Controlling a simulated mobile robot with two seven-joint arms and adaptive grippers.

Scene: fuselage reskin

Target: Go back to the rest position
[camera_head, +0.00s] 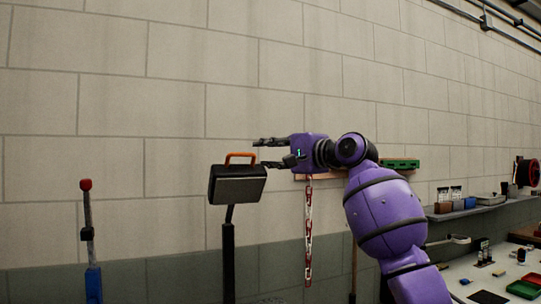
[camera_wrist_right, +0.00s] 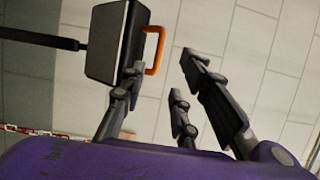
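My right gripper (camera_head: 260,153) reaches in from the right on my purple arm, its fingers pointing left and spread apart. It is open and empty. A dark box (camera_head: 238,187) with an orange handle (camera_head: 241,155) sits on top of a black post. The fingertips are just right of the handle, close to it. In the right wrist view the open fingers (camera_wrist_right: 161,62) point toward the box (camera_wrist_right: 112,42) and its orange handle (camera_wrist_right: 155,48). The handle shows beyond the fingertips; I cannot tell whether a finger touches it. My left gripper is not in view.
A blue post with a red knob (camera_head: 86,185) stands at the left. A red-and-white chain (camera_head: 308,230) hangs below my right wrist. A shelf (camera_head: 470,210) and a workbench with green and red trays (camera_head: 524,289) are at the right. A block wall stands behind.

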